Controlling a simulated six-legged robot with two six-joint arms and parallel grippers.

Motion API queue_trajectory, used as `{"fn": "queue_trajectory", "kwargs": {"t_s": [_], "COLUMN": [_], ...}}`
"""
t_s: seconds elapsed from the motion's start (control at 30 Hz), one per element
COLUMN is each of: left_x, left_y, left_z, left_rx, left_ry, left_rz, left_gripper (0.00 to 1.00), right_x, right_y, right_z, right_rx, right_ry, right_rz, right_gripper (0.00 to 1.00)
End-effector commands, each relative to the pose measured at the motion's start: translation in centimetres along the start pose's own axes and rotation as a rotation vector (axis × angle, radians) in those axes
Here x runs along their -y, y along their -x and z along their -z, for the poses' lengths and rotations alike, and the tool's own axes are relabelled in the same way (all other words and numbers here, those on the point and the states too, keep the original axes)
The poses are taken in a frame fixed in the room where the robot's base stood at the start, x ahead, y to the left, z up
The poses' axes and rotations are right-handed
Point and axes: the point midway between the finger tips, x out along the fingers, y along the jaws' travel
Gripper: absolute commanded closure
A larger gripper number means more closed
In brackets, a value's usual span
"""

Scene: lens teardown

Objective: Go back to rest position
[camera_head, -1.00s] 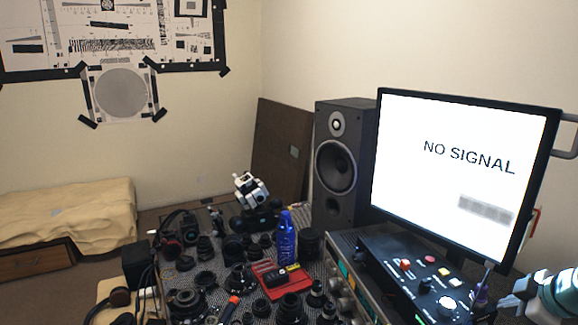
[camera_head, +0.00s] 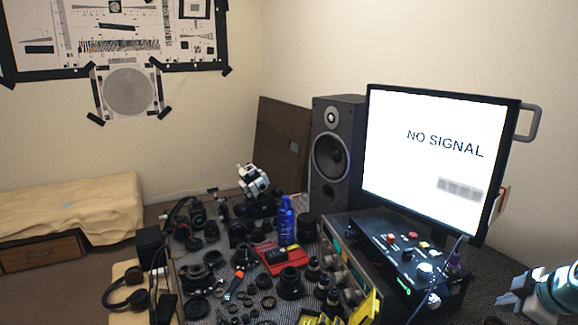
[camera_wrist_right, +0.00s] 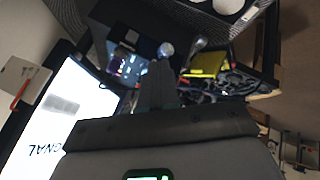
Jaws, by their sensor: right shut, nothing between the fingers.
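My right gripper (camera_head: 508,300) is at the lower right of the head view, to the right of the control box (camera_head: 415,262) and apart from it. Its fingers are together with nothing between them. In the right wrist view the closed fingers (camera_wrist_right: 160,88) point up toward the control box and a yellow item (camera_wrist_right: 206,64). My left gripper is not in the head view.
The table holds several black lens parts (camera_head: 290,283), a red tray (camera_head: 284,258), a blue bottle (camera_head: 285,218) and a yellow item (camera_head: 366,306). A monitor (camera_head: 430,150) and a speaker (camera_head: 336,155) stand behind. Headphones (camera_head: 125,287) lie at left. Dark surface right of the box is clear.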

Motion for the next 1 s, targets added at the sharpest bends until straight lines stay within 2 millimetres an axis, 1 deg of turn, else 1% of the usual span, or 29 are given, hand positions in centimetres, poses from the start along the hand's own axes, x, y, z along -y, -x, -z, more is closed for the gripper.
{"fn": "queue_trajectory", "kwargs": {"t_s": [0.07,0.1,0.2,0.27,0.37,0.47,0.57,0.67,0.7,0.77,0.8,0.87,0.9,0.97,1.0], "left_x": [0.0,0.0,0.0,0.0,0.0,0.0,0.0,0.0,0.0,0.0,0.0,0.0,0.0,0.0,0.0], "left_y": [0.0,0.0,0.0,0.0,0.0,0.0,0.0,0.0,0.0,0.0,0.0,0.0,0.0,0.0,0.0], "left_z": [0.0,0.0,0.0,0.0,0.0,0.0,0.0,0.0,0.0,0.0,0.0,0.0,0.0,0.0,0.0], "left_rx": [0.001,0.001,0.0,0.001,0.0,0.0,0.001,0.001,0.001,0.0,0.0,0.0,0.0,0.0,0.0], "left_ry": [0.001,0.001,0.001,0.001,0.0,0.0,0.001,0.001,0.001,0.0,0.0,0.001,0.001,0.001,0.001], "left_rz": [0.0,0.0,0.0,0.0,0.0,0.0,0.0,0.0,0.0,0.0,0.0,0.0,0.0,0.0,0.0], "left_gripper": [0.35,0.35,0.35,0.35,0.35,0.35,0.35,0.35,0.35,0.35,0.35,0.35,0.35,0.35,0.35], "right_x": [0.0,0.2,2.1,3.2,5.3,7.8,11.1,15.5,17.8,21.9,25.1,30.1,33.5,38.3,41.2], "right_y": [0.0,-0.4,-3.3,-4.8,-7.3,-9.8,-12.4,-15.3,-16.5,-18.2,-19.2,-20.3,-20.7,-20.7,-20.4], "right_z": [0.1,0.2,0.4,0.5,0.7,0.8,1.0,1.0,1.1,1.0,0.9,0.7,0.5,0.1,-0.2], "right_rx": [-0.001,0.0,0.007,0.011,0.02,0.033,0.052,0.081,0.097,0.129,0.155,0.2,0.233,0.283,0.318], "right_ry": [0.001,-0.005,-0.068,-0.106,-0.171,-0.24,-0.318,-0.414,-0.46,-0.539,-0.598,-0.691,-0.753,-0.84,-0.896], "right_rz": [0.0,0.006,0.042,0.06,0.089,0.122,0.161,0.211,0.233,0.272,0.3,0.34,0.365,0.398,0.416], "right_gripper": [1.0,1.0,1.0,1.0,1.0,1.0,1.0,1.0,1.0,1.0,1.0,1.0,1.0,1.0,1.0]}}
